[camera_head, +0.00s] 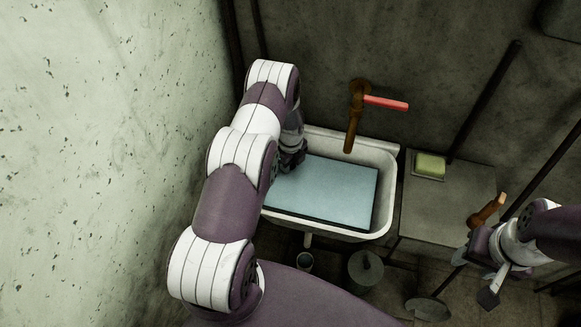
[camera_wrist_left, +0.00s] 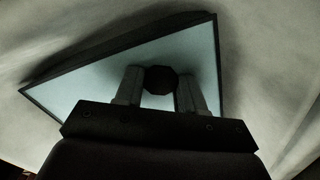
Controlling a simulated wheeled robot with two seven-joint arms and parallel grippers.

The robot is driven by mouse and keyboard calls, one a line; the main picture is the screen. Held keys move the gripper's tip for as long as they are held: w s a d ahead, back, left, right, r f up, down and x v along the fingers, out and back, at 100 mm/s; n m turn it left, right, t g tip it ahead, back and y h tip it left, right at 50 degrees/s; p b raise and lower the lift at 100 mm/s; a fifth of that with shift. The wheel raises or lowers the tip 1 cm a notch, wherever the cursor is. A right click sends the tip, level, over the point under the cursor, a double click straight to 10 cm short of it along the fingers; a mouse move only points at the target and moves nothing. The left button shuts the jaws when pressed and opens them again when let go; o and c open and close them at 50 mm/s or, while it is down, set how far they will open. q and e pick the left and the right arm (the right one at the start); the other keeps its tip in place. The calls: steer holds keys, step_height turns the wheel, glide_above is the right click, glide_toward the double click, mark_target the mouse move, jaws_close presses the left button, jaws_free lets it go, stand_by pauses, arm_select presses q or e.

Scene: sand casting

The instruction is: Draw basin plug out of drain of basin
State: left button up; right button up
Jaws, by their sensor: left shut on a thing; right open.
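The white basin (camera_head: 388,190) stands against the back wall. A flat pale-blue rectangle with dark edges, seemingly water, lies inside it (camera_head: 328,192) and also shows in the left wrist view (camera_wrist_left: 85,88). My left gripper (camera_head: 284,170) reaches down into the basin's left side. In the left wrist view, a dark, roundish piece, apparently the basin plug (camera_wrist_left: 160,80), sits between its two fingers, which are shut on it. The drain is hidden, so I cannot tell whether the plug is seated. My right gripper (camera_head: 474,277) is open and empty, right of the basin.
A rusty tap (camera_head: 352,130) with a red lever (camera_head: 386,103) rises behind the basin. A grey cabinet (camera_head: 450,195) with a yellow-green block (camera_head: 430,165) stands to the right. A cup (camera_head: 305,262) and a round lidded thing (camera_head: 365,268) stand below the front. A wall closes the left side.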

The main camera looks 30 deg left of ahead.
arm_select(q)
step_height(320, 180, up, 7)
steer(key=shift+r+b, duration=0.2)
steer(key=shift+b, duration=0.45)
step_height(320, 180, up, 5)
steer(key=shift+f+p, duration=0.1)
steer(key=shift+p, duration=0.95)
